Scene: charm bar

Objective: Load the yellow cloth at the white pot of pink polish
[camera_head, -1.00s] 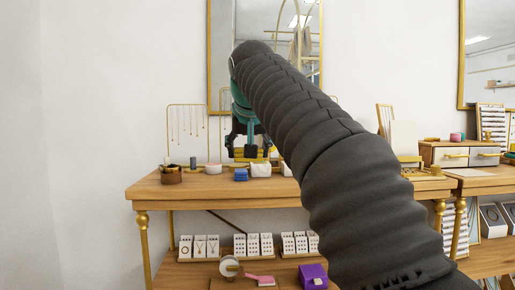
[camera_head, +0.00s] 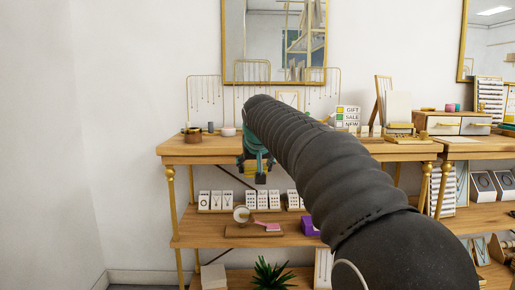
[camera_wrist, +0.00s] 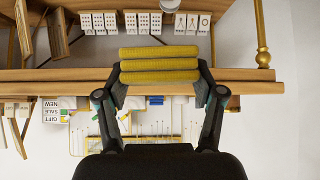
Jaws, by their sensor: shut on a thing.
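My gripper (camera_head: 258,174) is shut on the yellow cloth (camera_wrist: 159,64), a thick folded bundle of stacked rolls between both fingers in the wrist view. In the head view my gripper hangs in front of the upper tabletop's front edge, above the lower shelf, and my arm hides most of the cloth. A round white pot (camera_head: 241,214) stands on a small wooden tray (camera_head: 239,231) on that shelf, below and a little left of my gripper. Its contents are too small to tell. A pink-handled brush (camera_head: 268,226) lies beside it.
The wooden upper tabletop (camera_head: 200,148) holds jewellery stands and a small white pot (camera_head: 228,132). On the lower shelf (camera_head: 205,240), white earring cards (camera_head: 247,200) stand behind the tray and a purple box (camera_head: 309,226) sits right. The shelf left of the tray is clear.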

